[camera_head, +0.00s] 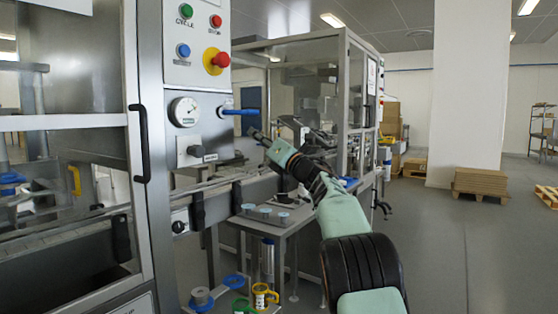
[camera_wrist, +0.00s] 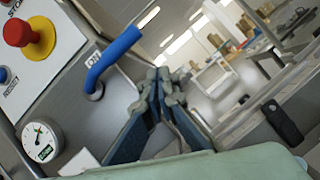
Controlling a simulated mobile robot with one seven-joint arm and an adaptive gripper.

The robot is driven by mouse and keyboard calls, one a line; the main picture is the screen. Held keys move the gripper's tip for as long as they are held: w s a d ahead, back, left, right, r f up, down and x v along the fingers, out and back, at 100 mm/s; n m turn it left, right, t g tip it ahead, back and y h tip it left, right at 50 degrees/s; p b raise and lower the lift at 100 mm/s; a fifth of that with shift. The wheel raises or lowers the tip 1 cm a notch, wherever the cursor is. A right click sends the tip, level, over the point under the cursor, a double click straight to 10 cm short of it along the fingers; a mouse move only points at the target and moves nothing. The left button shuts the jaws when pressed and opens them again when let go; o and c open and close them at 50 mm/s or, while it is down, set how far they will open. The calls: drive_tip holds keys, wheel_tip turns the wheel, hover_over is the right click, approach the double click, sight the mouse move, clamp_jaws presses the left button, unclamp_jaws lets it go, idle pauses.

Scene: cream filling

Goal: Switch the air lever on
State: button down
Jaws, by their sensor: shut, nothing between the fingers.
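The air lever is a blue handle (camera_head: 238,112) on the steel machine front, beside the pressure gauge. In the head view it sticks out roughly level to the right. In the wrist view the blue lever (camera_wrist: 115,55) is at upper left, with an ON label beside its base. My gripper (camera_head: 253,133) is shut and empty, just below and right of the lever's free end. In the wrist view its closed fingertips (camera_wrist: 165,80) show to the right of the lever, with a visible gap in the picture; I cannot tell the exact depth.
A small table with light blue discs (camera_head: 264,211) is below. Open floor lies to the right.

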drive_tip(key=w+d+f+v, duration=0.1)
drive_tip(key=v, duration=0.9)
drive_tip(key=shift+w, duration=0.35)
drive_tip(key=shift+d, duration=0.15)
